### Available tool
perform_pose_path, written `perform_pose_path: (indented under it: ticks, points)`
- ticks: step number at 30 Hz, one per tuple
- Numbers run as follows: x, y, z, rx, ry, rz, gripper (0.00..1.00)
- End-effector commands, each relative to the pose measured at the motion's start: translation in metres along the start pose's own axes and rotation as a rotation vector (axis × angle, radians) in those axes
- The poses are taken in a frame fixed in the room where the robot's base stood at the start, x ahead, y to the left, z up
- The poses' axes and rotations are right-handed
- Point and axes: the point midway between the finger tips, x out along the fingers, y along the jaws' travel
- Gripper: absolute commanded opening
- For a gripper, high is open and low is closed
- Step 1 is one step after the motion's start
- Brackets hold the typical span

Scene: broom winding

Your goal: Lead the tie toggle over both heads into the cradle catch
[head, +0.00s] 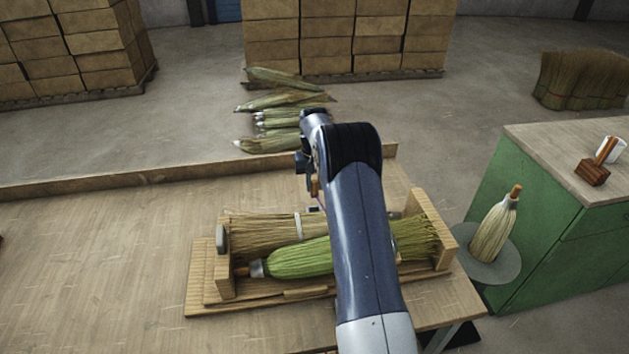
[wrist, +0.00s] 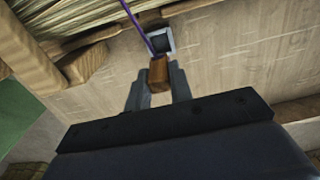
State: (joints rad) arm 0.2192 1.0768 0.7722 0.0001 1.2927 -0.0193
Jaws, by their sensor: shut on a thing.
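The wooden cradle (head: 447,240) stands on the bench and holds two broom heads side by side. The tan head (head: 262,232) lies at the back, the green head (head: 300,260) at the front. My gripper (wrist: 158,86) is shut on the brown tie toggle (wrist: 159,72), which also shows as a small orange-brown piece in the head view (head: 315,187). A purple cord (wrist: 139,28) runs from the toggle up towards the straw. A grey square catch (wrist: 160,42) is just beyond the toggle in the wrist view; I cannot tell whether they touch. My arm hides part of both heads.
Several loose broom heads (head: 275,120) lie behind the bench's back ledge (head: 150,178). A green cabinet (head: 540,230) stands at the right, with a broom head (head: 495,228) on a round grey plate before it. The bench's left part is clear.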

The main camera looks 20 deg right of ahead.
Motion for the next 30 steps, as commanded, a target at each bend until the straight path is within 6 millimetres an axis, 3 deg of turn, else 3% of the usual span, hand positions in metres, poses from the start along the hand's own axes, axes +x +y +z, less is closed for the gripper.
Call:
perform_pose_path:
  ticks: [30]
  points:
    - [0.078,0.0,0.0,0.0,0.0,0.0,0.0]
